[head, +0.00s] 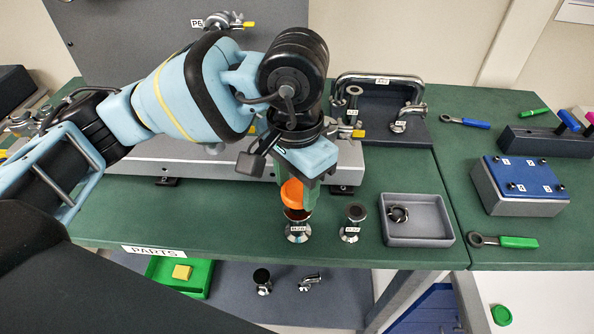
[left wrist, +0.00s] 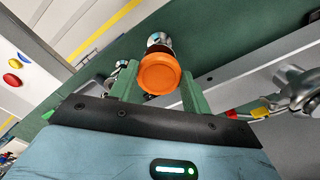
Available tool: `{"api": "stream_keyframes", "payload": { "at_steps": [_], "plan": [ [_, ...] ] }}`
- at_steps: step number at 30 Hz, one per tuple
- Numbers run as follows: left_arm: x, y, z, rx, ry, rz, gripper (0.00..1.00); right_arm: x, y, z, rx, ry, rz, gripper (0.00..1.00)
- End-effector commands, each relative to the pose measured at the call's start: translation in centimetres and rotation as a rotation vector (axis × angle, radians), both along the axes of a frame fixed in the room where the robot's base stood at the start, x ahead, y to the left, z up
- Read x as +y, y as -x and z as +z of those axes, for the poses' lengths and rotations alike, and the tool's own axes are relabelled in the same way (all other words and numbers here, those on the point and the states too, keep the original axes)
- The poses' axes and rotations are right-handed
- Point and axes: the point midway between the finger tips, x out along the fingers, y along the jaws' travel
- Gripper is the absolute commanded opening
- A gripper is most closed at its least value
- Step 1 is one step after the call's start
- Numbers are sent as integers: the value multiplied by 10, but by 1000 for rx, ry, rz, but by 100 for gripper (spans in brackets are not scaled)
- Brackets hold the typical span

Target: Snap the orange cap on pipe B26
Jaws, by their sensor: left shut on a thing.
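The orange cap (head: 292,193) is between the green fingers of my left gripper (head: 300,190), which is shut on it. In the head view the cap is tilted and sits just above the open top of pipe B26 (head: 297,232), a short upright steel pipe with a label. I cannot tell whether cap and pipe touch. In the left wrist view the cap (left wrist: 159,73) faces the camera between the fingertips (left wrist: 160,85), and a metal pipe (left wrist: 158,40) shows partly behind it. My right gripper is not in view.
Another labelled short pipe (head: 352,222) stands just right of B26. A grey tray (head: 418,240) with a clamp ring is farther right. A blue-topped block (head: 519,185) and a green-handled wrench (head: 503,242) lie beyond. A grey metal platform (head: 190,165) runs behind.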

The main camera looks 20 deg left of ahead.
Motion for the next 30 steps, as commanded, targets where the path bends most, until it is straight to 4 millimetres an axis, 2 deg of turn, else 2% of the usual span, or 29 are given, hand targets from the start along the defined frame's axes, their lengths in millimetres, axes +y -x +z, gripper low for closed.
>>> {"api": "stream_keyframes", "payload": {
  "at_steps": [3,10,30],
  "plan": [
    [0,0,-12,4,0,0,27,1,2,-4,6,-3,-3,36],
    [0,0,-23,2,1,0,27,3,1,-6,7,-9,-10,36],
    [0,0,-26,0,1,0,27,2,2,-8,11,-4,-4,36]
  ]
}}
